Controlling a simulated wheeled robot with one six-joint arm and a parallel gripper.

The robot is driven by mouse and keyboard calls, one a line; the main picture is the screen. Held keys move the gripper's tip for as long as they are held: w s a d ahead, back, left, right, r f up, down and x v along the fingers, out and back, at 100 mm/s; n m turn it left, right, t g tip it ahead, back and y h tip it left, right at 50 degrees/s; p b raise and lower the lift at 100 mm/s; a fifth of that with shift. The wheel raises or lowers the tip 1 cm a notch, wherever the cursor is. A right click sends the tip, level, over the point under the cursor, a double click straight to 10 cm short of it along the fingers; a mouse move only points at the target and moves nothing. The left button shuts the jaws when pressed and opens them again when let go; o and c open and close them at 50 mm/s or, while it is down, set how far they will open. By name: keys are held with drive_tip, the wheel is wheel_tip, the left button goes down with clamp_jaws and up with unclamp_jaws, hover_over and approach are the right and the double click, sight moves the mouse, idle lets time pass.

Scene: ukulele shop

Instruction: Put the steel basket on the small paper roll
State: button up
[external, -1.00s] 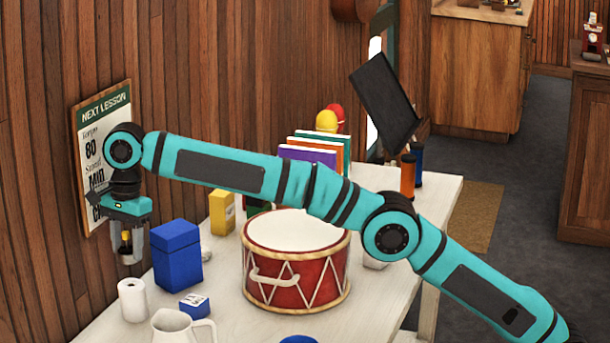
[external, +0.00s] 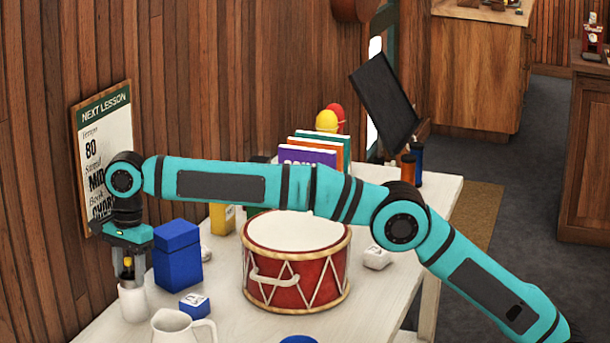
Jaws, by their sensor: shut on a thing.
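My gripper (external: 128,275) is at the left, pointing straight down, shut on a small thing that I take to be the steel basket. The fingers hide most of its outline. A small dark item with an amber part (external: 128,267) shows between the fingers, seemingly in the basket. The small paper roll (external: 133,305) stands upright, white, on the table right below my gripper. The fingertips and the held load overlap the roll's top. I cannot tell whether they touch it.
A blue box (external: 177,258) and a small blue-and-white box (external: 195,305) stand right of the roll. A white pitcher (external: 183,328) is at the front. A red drum (external: 296,265) stands under my arm. The wall with a lesson poster (external: 104,150) is close behind.

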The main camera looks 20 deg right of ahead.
sight(133, 274)
drive_tip(key=shift+f, duration=0.1)
drive_tip(key=o, duration=1)
drive_tip(key=shift+w+d+r, duration=0.1)
drive_tip(key=shift+r, duration=1.15)
drive_tip(key=shift+w+d+r, duration=0.1)
drive_tip(key=shift+d+r, duration=0.05)
drive_tip(key=shift+r, duration=1.15)
drive_tip(key=shift+w+d+r, duration=0.1)
drive_tip(key=shift+r, duration=1.15)
